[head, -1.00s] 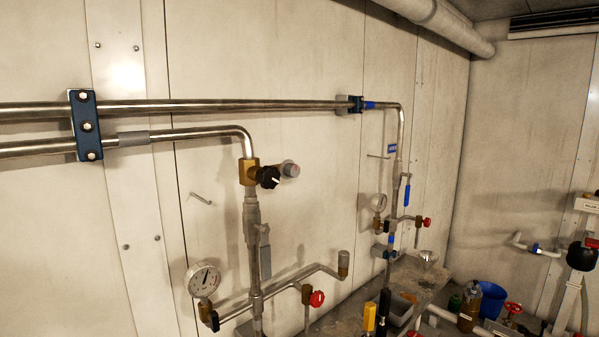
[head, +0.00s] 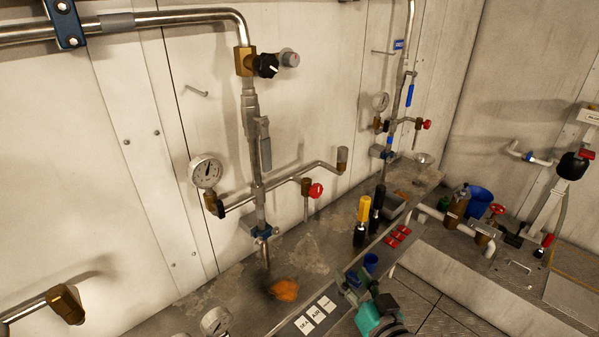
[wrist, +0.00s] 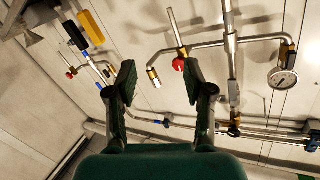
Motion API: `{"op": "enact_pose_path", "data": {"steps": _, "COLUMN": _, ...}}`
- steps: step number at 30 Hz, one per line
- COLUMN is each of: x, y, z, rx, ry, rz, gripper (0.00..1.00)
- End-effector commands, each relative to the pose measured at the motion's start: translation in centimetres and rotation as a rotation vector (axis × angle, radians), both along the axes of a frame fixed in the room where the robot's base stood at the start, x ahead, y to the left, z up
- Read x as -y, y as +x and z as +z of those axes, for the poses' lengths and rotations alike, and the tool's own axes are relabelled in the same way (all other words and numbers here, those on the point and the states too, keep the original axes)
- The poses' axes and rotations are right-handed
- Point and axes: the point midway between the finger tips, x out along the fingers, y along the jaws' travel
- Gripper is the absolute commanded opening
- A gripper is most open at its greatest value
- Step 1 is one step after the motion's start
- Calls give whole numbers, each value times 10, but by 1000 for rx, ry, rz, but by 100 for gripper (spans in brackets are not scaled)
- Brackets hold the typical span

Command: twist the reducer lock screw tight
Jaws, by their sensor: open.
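The reducer is a brass body (head: 244,60) on the upper pipe bend in the head view, with a black knob (head: 266,65) bearing a white mark. My gripper (head: 362,283) is at the bottom of the head view, over the bench, well below and right of the reducer. In the wrist view my gripper (wrist: 160,82) has its two dark green fingers spread, with nothing between them. I cannot make out the lock screw there.
A pressure gauge (head: 206,171) and a red valve knob (head: 316,190) are on the pipework below the reducer. Yellow-handled (head: 364,208) and black-handled tools stand on the bench (head: 330,228).

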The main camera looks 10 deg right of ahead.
Motion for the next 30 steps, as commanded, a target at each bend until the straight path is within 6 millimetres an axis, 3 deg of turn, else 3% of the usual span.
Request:
{"op": "enact_pose_path", "data": {"steps": 6, "x": -3, "y": 50, "z": 67, "rx": 48, "ry": 3, "rz": 74, "gripper": 52}}
{"op": "enact_pose_path", "data": {"steps": 15, "x": -9, "y": 95, "z": 168, "rx": 104, "ry": -29, "rz": 190, "gripper": 52}}
{"op": "enact_pose_path", "data": {"steps": 22, "x": -15, "y": 110, "z": 253, "rx": 147, "ry": -88, "rz": 283, "gripper": 52}}
{"op": "enact_pose_path", "data": {"steps": 30, "x": -22, "y": 107, "z": 350, "rx": 188, "ry": -190, "rz": 381, "gripper": 52}}
